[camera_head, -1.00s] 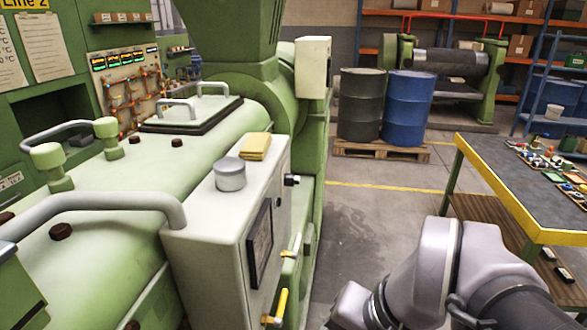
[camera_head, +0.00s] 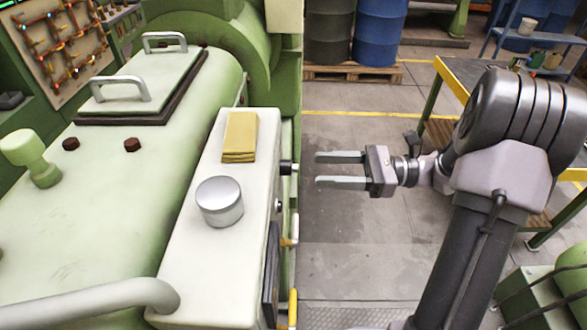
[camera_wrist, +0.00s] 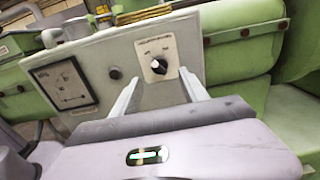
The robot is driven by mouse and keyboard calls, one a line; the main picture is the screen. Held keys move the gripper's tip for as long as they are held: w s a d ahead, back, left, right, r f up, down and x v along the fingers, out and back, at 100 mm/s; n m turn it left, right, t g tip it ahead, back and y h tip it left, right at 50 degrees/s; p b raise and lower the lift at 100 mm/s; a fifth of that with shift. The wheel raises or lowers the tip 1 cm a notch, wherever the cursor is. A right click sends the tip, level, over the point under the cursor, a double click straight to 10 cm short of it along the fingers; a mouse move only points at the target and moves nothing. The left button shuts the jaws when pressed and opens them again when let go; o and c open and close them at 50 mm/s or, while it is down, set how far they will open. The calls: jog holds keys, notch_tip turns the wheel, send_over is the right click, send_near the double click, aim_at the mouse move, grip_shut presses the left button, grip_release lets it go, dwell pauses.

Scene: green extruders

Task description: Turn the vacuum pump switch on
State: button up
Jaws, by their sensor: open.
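The vacuum pump switch is a black rotary knob (camera_wrist: 159,66) on a pale label plate, on the side panel of a white cabinet (camera_wrist: 215,45). In the head view the knob (camera_head: 287,167) sticks out from the cabinet's right side. My gripper (camera_head: 318,170) is open and empty, its two fingers pointing left at the knob with a small gap between. In the wrist view the knob lies between and just beyond the fingertips (camera_wrist: 160,77). The knob's exact pointer setting is too small to read.
A second round black button (camera_wrist: 115,72) and a dark framed panel (camera_wrist: 62,84) are on the same face. A yellow cloth (camera_head: 240,135) and a metal tin (camera_head: 219,201) lie on the cabinet top. Yellow handles (camera_head: 293,305) project below.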

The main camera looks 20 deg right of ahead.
aim_at(295, 168)
jog(key=x, duration=0.7)
jog(key=shift+a+b, duration=0.1)
jog(key=shift+b, duration=0.2)
grip_shut()
